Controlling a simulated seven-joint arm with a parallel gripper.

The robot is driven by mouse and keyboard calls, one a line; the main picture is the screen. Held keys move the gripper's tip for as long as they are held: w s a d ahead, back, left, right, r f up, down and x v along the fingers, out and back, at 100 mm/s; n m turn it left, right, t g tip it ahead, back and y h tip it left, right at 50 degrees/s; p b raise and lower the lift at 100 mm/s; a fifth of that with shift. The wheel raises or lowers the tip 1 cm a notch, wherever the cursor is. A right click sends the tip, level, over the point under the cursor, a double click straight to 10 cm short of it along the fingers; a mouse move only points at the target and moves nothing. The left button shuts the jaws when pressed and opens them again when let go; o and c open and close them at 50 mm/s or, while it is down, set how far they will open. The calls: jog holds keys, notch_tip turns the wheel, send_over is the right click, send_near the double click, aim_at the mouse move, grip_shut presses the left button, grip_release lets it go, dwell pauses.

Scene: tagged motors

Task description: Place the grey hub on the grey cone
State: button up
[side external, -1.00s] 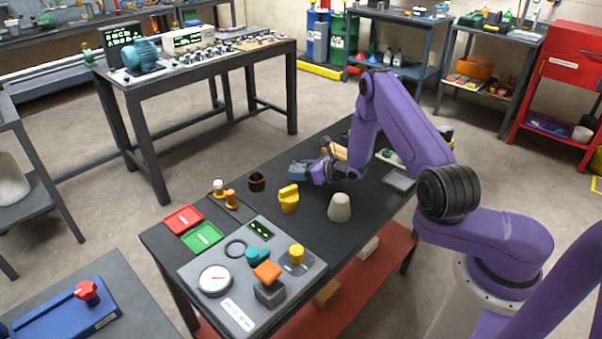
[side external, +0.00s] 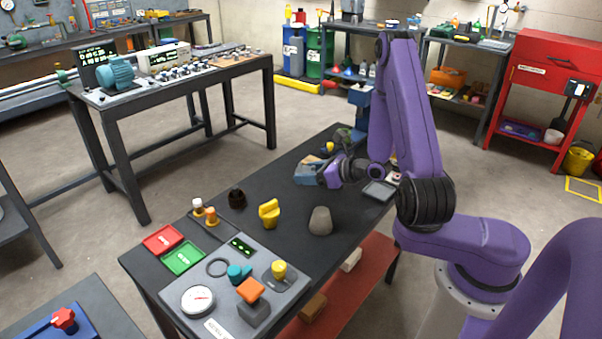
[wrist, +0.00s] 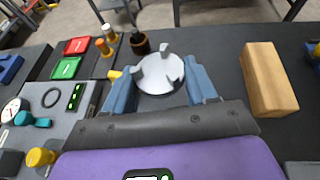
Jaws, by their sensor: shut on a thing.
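The grey hub (wrist: 158,78) is a pale disc with upright prongs. In the wrist view it sits between the two blue fingers of my gripper (wrist: 161,72), which are shut on it. In the side view my gripper (side external: 309,173) is over the back half of the dark table, and its fingers hide the hub. The grey cone (side external: 320,221) stands upright on the table, nearer the camera than my gripper and apart from it. I cannot make out the cone in the wrist view.
A yellow knob-like part (side external: 269,213) and a dark cup (side external: 237,199) stand left of the cone. A wooden block (wrist: 268,78) lies right of my gripper in the wrist view. A grey panel (side external: 205,325) with a gauge and red and green trays fill the table's near end.

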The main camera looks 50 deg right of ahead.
aim_at(327, 211)
jog(key=shift+s+a+r, duration=0.1)
jog(key=shift+s+r, duration=0.25)
jog(key=shift+s, duration=0.25)
jog(key=s+a+r+n+y, duration=0.1)
jog(key=s+n+y, duration=0.2)
jog(key=s, duration=0.3)
jog(key=shift+g, duration=0.3)
jog(key=shift+w+f, duration=0.2)
jog(key=shift+f, duration=3.5)
jog(key=shift+f, duration=0.15)
jog(key=o, duration=1.3)
